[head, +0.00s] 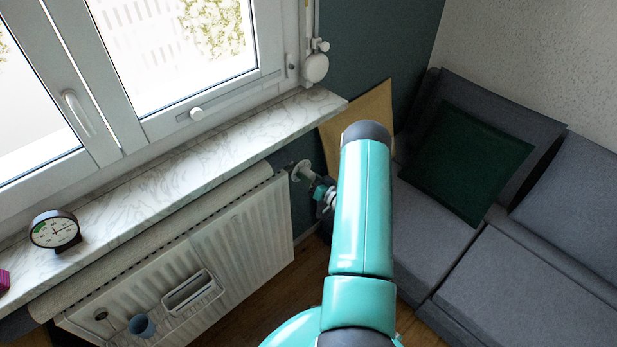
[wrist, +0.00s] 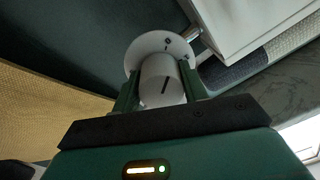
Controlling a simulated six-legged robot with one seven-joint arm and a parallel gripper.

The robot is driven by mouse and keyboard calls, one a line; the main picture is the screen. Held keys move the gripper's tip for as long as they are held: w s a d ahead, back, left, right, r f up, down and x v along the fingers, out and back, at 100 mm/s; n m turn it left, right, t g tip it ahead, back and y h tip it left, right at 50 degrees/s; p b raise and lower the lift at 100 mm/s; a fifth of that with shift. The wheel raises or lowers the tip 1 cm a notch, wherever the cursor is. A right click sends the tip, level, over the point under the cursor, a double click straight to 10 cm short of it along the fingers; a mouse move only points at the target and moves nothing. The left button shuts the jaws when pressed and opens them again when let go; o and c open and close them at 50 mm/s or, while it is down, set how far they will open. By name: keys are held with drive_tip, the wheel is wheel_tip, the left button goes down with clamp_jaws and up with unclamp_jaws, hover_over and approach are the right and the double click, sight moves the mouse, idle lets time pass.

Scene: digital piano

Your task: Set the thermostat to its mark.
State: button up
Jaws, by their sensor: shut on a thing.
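The thermostat is a white round knob (wrist: 153,72) in front of a white scale disc (wrist: 137,57) with small dark marks, seen in the wrist view. A black pointer line on the knob's face runs nearly upright in the picture, its top leaning slightly right. The dark marks show on the disc's upper right. My gripper (wrist: 160,84) is shut on the knob, a green finger on each side. In the head view the thermostat (head: 302,171) sits at the radiator's right end, with my gripper (head: 325,195) at it, partly hidden by my arm. The disc's lower part is hidden.
The white radiator (head: 245,240) hangs under a marble sill (head: 190,172) with a round gauge (head: 55,230). A tan board (head: 375,112) leans behind my arm. A grey sofa (head: 540,285) with a green cushion (head: 465,160) stands at the right.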

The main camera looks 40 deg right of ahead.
idle(0.3)
drive_tip(key=o, duration=1)
drive_tip(key=s, duration=1.3)
drive_tip(key=shift+s+d, duration=0.35)
drive_tip(key=shift+s, duration=0.05)
drive_tip(key=shift+f, duration=0.1)
